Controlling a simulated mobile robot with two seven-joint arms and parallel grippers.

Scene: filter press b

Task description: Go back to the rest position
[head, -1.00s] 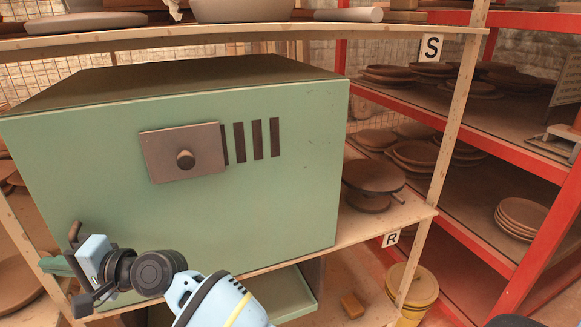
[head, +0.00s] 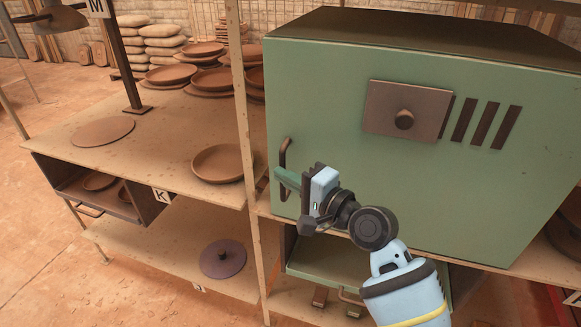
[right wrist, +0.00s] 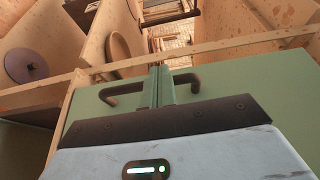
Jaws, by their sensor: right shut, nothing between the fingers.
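My right gripper (head: 283,180) is in front of the lower left of the green cabinet (head: 330,110). Its green fingers are together and empty, beside the dark bar handle (head: 284,155) on the cabinet's left edge. In the right wrist view the shut fingers (right wrist: 162,85) point away, with the dark handle (right wrist: 122,91) showing on both sides of them. I cannot tell whether the fingers touch the handle. My left gripper is not in view.
A wooden shelf (head: 130,165) with clay plates stands left of the cabinet, behind a wooden post (head: 240,120). A purple disc (head: 222,259) lies on the lower shelf. A green drawer (head: 325,262) sits below the cabinet. Open floor (head: 40,250) lies at left.

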